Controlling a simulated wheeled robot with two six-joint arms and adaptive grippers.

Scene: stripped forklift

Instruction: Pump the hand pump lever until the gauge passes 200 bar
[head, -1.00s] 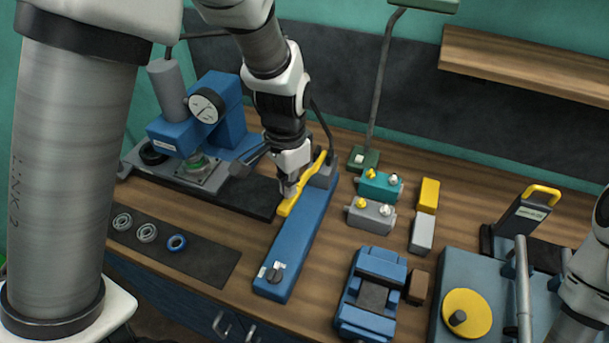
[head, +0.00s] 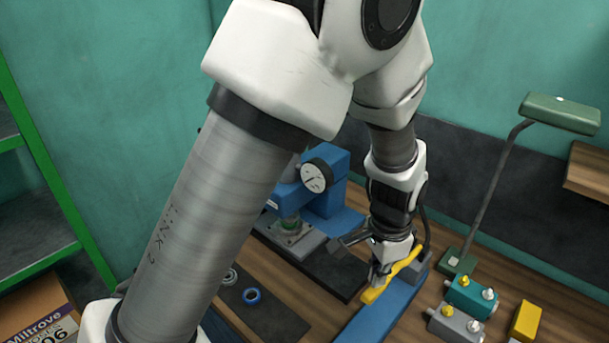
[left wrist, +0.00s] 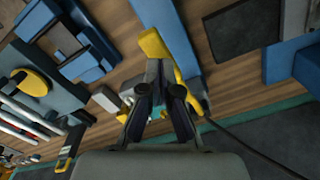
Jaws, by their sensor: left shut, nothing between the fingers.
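The hand pump is a long blue body (head: 378,318) on the bench with a yellow lever (head: 373,295) lying along its top. The lever and blue body also show in the left wrist view (left wrist: 154,45) (left wrist: 172,22). My left gripper (head: 377,280) is shut and empty, pointing down at the lever; I cannot tell whether it touches. In the left wrist view its dark fingers (left wrist: 165,95) cover part of the lever. The round white gauge (head: 316,176) sits on the blue press (head: 333,202); its reading is too small to tell. My right gripper is out of view.
Teal (head: 471,295) and grey (head: 455,325) valve blocks stand right of the pump, by a yellow block (head: 525,320). A green lamp (head: 560,112) rises behind them. A green-framed shelf (head: 60,160) is at the left.

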